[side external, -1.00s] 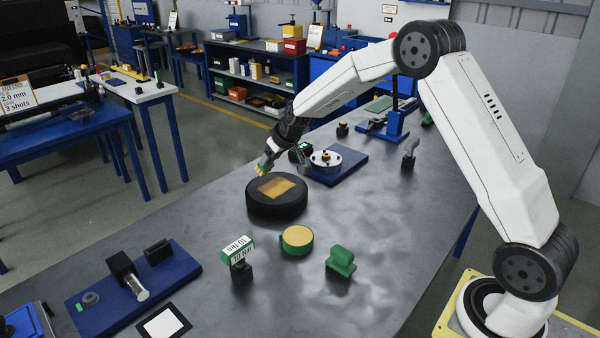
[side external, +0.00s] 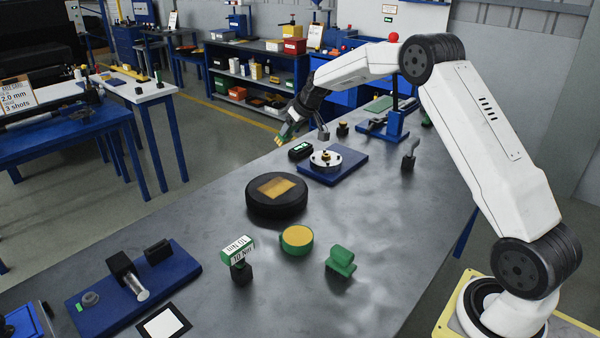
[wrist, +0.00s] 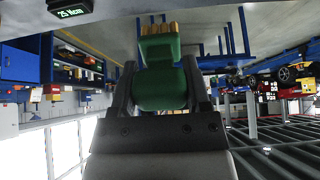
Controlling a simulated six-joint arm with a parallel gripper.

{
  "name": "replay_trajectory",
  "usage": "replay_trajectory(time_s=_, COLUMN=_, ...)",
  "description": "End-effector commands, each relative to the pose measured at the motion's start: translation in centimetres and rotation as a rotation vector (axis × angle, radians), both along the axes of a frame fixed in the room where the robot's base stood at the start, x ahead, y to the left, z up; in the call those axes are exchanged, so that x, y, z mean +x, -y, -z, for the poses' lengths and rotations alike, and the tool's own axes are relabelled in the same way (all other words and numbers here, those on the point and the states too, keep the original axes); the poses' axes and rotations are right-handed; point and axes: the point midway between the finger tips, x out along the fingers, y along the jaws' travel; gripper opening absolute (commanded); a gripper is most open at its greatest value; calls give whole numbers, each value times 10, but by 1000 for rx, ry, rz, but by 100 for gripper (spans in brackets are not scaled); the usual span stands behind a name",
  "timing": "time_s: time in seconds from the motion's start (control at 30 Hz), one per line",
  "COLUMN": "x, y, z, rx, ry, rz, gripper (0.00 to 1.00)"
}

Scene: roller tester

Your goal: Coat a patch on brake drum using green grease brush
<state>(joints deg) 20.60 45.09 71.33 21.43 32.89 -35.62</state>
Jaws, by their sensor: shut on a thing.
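The brake drum is a black round block (side external: 276,211) on the grey bench in the side view. A golden-yellow patch (side external: 278,187) covers part of its flat top. My gripper (side external: 292,122) is shut on the green grease brush (side external: 284,137), above and behind the drum and clear of it. The brush points down and left, with tan bristles at its tip. In the wrist view the green brush body (wrist: 162,75) sits between my two dark fingers, and the tan bristles (wrist: 161,29) show beyond it. A round green pot (side external: 297,239) with a yellow top stands in front of the drum.
A blue plate (side external: 345,166) with a silver hub stands behind the drum. A small black display (side external: 300,151) lies beside it. The bench is clear right of the drum.

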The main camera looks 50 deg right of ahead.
Motion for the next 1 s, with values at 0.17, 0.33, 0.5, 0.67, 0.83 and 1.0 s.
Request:
replay_trajectory(time_s=0.17, x=0, y=0, z=2, rx=0, ry=1, rz=0, gripper=2)
replay_trajectory(time_s=0.33, x=0, y=0, z=9, rx=0, ry=1, rz=0, gripper=2)
replay_trajectory(time_s=0.5, x=0, y=0, z=23, rx=1, ry=0, rz=1, gripper=2)
replay_trajectory(time_s=0.67, x=0, y=0, z=36, rx=1, ry=1, rz=1, gripper=2)
replay_trajectory(time_s=0.83, x=0, y=0, z=46, rx=0, ry=1, rz=0, gripper=2)
replay_trajectory(time_s=1.0, x=0, y=0, z=50, rx=-1, ry=2, rz=1, gripper=2)
